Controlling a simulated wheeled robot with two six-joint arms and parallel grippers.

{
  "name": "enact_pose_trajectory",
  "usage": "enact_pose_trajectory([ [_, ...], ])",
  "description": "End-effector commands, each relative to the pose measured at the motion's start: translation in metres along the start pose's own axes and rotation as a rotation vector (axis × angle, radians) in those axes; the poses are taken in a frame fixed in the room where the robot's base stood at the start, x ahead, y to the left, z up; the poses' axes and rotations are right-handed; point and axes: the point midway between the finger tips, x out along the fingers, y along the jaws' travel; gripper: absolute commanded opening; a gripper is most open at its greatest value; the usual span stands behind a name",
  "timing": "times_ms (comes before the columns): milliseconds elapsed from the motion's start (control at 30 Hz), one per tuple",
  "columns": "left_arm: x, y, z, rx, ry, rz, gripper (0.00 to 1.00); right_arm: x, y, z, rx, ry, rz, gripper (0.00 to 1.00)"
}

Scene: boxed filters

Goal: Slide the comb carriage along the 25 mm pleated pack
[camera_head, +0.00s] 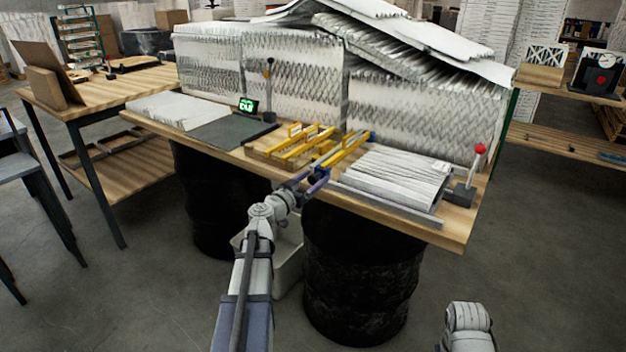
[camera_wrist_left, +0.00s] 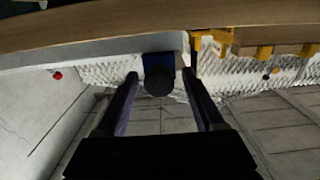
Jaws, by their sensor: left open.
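The white pleated pack (camera_head: 395,178) lies flat on the right part of the bench, with a grey rail (camera_head: 390,208) along its front edge. What looks like the comb carriage is a dark blue block with a round black knob (camera_wrist_left: 158,82), at one end of the rail in the left wrist view. My left gripper (camera_head: 317,182) is at the bench's front edge, left of the pack. In the left wrist view its two fingers are apart, with the knob between and just beyond the tips (camera_wrist_left: 160,76). Contact cannot be told. My right gripper is out of view.
Yellow combs (camera_head: 303,142) lie on a wooden tray left of the pack. A red-knobbed lever (camera_head: 480,150) stands at the bench's right end. Large pleated blocks (camera_head: 290,75) wall off the back. Black drums (camera_head: 360,270) stand under the bench (camera_head: 445,235).

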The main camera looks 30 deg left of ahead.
Motion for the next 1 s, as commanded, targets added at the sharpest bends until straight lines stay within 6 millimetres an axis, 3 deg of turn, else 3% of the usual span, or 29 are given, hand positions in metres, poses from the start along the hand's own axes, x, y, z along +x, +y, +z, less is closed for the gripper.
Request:
enact_pose_trajectory([
  [300,0.0024,0.0005,0.0000,0.000,0.000,0.000,0.70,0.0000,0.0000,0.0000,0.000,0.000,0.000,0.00],
  [900,0.0022,0.0005,0.0000,0.000,0.000,0.001,0.02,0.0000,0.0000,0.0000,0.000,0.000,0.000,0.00],
  [1000,0.0021,0.0005,0.0001,0.000,0.000,0.001,0.00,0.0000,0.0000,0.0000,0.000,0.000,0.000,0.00],
])
